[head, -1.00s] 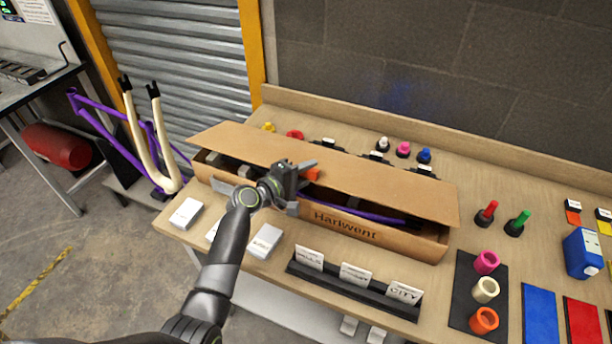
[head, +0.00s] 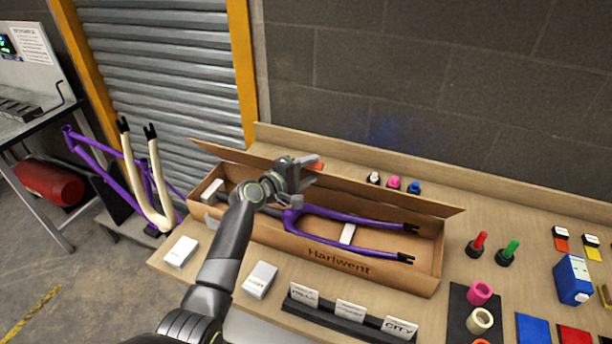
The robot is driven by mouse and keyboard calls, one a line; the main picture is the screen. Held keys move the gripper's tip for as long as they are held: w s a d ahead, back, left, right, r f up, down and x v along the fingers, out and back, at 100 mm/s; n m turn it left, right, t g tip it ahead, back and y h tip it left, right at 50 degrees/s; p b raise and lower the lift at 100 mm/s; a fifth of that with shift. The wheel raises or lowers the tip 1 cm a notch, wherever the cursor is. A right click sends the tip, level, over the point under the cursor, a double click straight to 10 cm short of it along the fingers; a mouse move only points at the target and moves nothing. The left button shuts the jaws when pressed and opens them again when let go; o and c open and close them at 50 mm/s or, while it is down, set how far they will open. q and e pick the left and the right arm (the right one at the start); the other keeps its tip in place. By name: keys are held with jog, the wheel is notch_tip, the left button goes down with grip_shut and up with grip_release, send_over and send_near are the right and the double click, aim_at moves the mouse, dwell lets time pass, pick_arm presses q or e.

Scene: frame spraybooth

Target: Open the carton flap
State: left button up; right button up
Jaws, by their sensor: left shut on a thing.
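The long cardboard carton (head: 375,274), marked "Harlwent", lies on the wooden bench. Its flap (head: 405,196) stands raised along the back side, seen at a steep angle. The inside is exposed, and a purple fork (head: 350,216) with black tips lies in it with white packing blocks. My left gripper (head: 306,174) is at the flap's edge near the middle, shut on the flap by its orange-red tab (head: 316,165). The gripper hides part of the tab and flap. My right gripper is not in view.
White boxes (head: 260,280) and a black card rack (head: 345,318) stand in front of the carton. Red and green handled tools (head: 478,245) and coloured rings (head: 480,292) are to its right. Small coloured items (head: 393,184) stand behind it. A block wall rises behind the bench.

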pick_arm(q)
jog(key=shift+f, duration=0.15)
jog(key=shift+c, duration=0.2)
jog(key=o, duration=0.9)
jog(key=shift+w+d+f, duration=0.15)
jog(key=shift+w+f, duration=0.1)
jog(key=shift+f, duration=0.05)
jog(key=shift+s, duration=0.15)
jog(key=shift+s+a, duration=0.25)
jog(key=shift+a, duration=0.1)
jog(key=shift+r+b+v, duration=0.15)
jog(key=shift+b+v, duration=0.65)
jog(key=shift+v, duration=3.35)
jog(key=shift+r+b+v, duration=0.2)
jog(key=shift+b+v, duration=0.6)
jog(key=shift+v, duration=3.35)
jog(key=shift+d, duration=0.1)
jog(key=shift+c, duration=0.4)
